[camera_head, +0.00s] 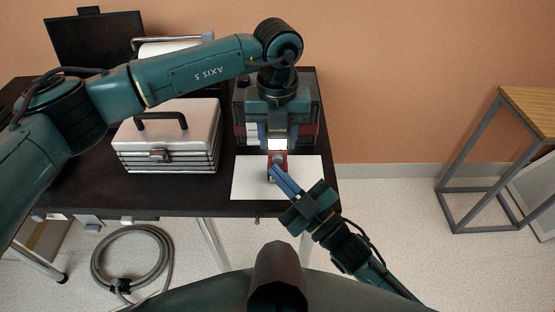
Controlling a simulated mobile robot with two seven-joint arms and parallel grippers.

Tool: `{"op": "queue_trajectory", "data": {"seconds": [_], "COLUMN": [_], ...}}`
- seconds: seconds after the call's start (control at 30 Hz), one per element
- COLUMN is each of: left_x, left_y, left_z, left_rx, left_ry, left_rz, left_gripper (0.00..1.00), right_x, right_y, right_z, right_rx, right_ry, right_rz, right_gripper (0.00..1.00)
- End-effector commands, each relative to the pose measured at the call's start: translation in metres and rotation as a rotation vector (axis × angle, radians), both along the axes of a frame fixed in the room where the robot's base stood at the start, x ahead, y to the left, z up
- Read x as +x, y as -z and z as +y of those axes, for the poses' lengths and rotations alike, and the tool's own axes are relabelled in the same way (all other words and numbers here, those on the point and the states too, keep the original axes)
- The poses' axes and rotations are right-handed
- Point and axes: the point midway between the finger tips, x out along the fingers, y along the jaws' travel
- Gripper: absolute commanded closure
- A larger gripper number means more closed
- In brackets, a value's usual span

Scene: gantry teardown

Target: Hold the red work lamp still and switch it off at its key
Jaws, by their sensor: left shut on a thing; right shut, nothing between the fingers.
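The red work lamp (278,158) stands on a white sheet (247,181) on the dark table. A bright white patch shows at its top. My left gripper (278,138) reaches down over the lamp from above and is shut on it, hiding much of its upper part. My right gripper (273,171) is shut and empty, its blue fingers pointing up and left at the lamp's near side. The key cannot be made out behind the fingertips, and I cannot tell whether they touch it.
A silver toolbox (190,128) stands left of the sheet on the dark table (130,195). A dark case (240,103) is behind my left gripper. A coiled hose (132,262) lies on the floor. A wood-topped stand (530,108) is at right.

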Motion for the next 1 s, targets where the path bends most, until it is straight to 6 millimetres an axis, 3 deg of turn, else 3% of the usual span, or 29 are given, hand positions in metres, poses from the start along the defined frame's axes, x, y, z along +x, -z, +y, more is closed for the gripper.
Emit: {"op": "queue_trajectory", "data": {"seconds": [0.03,0.43,1.0], "left_x": [0.000,0.000,-0.001], "left_y": [0.001,0.001,0.001], "left_z": [0.000,0.000,0.000], "left_rx": [-0.001,0.001,0.001], "left_ry": [0.000,0.000,0.001], "left_rz": [-0.001,0.001,0.003], "left_gripper": [0.87,0.87,0.87], "right_x": [0.013,0.011,-0.008], "right_y": [-0.008,-0.016,-0.032], "right_z": [-0.004,-0.004,-0.008], "right_rx": [-0.007,0.001,-0.001], "right_ry": [0.020,0.016,0.016], "right_rz": [-0.036,-0.048,-0.047], "right_gripper": [1.00,1.00,1.00]}}
